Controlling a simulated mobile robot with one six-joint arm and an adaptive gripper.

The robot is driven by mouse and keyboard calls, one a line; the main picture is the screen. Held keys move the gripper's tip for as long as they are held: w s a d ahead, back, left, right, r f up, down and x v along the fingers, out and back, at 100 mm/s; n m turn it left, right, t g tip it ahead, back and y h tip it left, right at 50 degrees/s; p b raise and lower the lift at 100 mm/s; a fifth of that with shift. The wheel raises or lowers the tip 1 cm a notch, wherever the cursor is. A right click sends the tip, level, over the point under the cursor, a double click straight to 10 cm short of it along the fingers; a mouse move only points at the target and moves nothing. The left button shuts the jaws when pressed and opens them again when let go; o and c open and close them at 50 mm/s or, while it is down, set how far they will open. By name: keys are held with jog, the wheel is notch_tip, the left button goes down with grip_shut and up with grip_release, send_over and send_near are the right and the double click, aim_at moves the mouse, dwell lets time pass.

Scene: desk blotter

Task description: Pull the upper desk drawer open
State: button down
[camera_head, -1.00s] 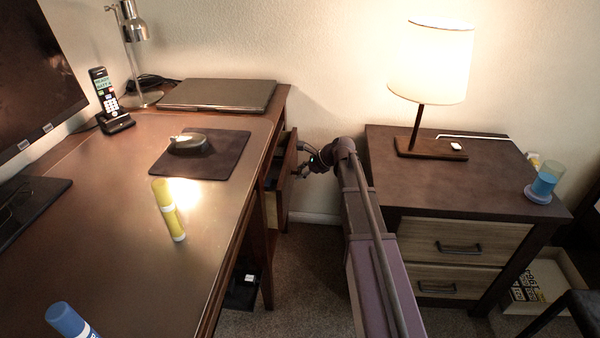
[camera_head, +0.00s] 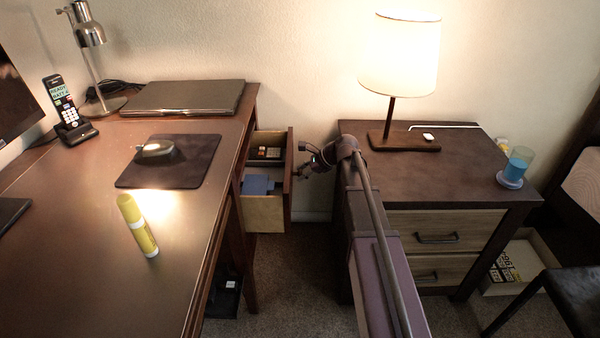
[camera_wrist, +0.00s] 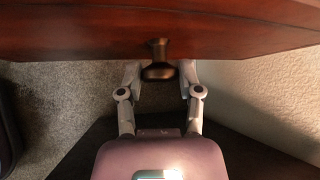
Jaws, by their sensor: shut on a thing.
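The upper desk drawer (camera_head: 265,212) stands pulled out from the right side of the desk (camera_head: 90,255), with its inside showing. A blue item (camera_head: 257,185) and small things in a dark tray (camera_head: 265,153) lie in it. In the wrist view the reddish-brown drawer front (camera_wrist: 80,38) spans the top, with a dark knob (camera_wrist: 158,72) at its middle. My gripper (camera_wrist: 160,72) has one finger on each side of the knob and is shut on it. In the head view my gripper (camera_head: 306,162) is at the drawer front's outer face; the knob is hidden there.
A nightstand (camera_head: 470,190) with a lit lamp (camera_head: 400,55) and a blue cup (camera_head: 515,168) stands to the right, close to my arm. A yellow glue stick (camera_head: 138,226), mouse pad (camera_head: 190,172) and laptop (camera_head: 185,97) are on the desk. Carpet (camera_head: 300,275) shows between the furniture.

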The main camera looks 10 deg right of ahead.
jog(key=shift+w, duration=0.1)
jog(key=shift+c, duration=1.3)
grip_release()
jog(key=shift+a, duration=0.2)
jog(key=p+v, duration=0.9)
jog(key=v, duration=0.4)
jog(key=shift+r, duration=0.25)
jog(key=shift+f, duration=0.1)
